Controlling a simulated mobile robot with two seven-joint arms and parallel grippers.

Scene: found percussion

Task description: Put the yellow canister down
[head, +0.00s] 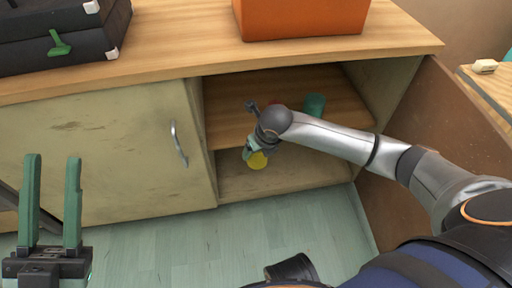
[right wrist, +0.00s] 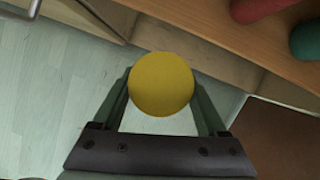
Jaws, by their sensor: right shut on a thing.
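The yellow canister (head: 258,161) is held by my right gripper (head: 252,153) in front of the open right part of the cabinet. In the right wrist view the canister's round yellow end (right wrist: 161,84) sits between the two green fingers (right wrist: 161,100), which are shut on it. In the head view the gripper and wrist hide part of the canister, and I cannot tell whether it touches the lower shelf (head: 300,174). My left gripper (head: 52,205) is open and empty at the lower left, in front of the shut cabinet door.
On the upper shelf (head: 345,97) stand a green canister (head: 315,104) and a red one (right wrist: 252,8), mostly hidden in the head view. An orange box (head: 300,18) and a dark case (head: 60,38) stand on the cabinet top. An open brown door (head: 428,150) bounds the right side.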

